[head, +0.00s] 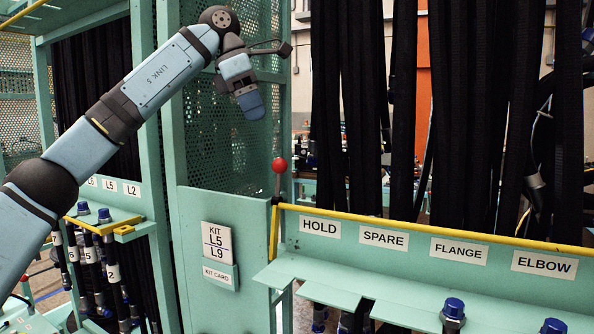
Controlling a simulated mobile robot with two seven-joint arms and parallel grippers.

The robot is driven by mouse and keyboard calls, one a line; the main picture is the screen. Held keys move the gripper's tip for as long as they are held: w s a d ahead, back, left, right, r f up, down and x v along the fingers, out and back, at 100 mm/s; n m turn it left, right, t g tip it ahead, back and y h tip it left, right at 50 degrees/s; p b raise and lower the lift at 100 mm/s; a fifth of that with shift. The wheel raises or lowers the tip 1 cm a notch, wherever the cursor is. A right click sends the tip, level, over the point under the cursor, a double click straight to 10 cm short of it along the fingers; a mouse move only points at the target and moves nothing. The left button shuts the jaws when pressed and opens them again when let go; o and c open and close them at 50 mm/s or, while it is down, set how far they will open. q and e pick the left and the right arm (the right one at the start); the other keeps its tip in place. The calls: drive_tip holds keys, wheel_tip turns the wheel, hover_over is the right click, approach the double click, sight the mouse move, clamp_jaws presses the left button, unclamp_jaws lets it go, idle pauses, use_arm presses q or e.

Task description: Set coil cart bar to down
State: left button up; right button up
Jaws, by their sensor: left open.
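A lever with a red ball knob (279,165) stands upright at the left end of a yellow rail (420,229). A short yellow bar (274,232) hangs near its foot; I cannot tell for sure which of these is the coil cart bar. My left gripper (252,106) is open and empty. It points downward in front of the perforated green panel, above and left of the red knob in the picture, apart from it. One finger hides most of the other. My right gripper is out of view.
A green post with a KIT L5 L9 card (218,242) stands left of the lever. Black hoses (468,110) hang behind the rail. A green shelf (320,284) with blue-capped fittings (453,308) juts forward below. A hose rack (103,225) stands at left.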

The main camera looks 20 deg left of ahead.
sight(279, 165)
use_arm(q)
drive_tip(key=x, duration=1.1)
drive_tip(key=shift+s+d+f+b, duration=0.1)
drive_tip(key=shift+d+f+b, duration=0.05)
drive_tip(key=shift+f+b, duration=0.2)
drive_tip(key=shift+x, duration=0.95)
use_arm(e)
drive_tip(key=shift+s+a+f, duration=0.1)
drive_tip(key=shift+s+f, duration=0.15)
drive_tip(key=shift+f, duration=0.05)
use_arm(q)
drive_tip(key=shift+r, duration=0.1)
drive_tip(key=c, duration=1)
clamp_jaws()
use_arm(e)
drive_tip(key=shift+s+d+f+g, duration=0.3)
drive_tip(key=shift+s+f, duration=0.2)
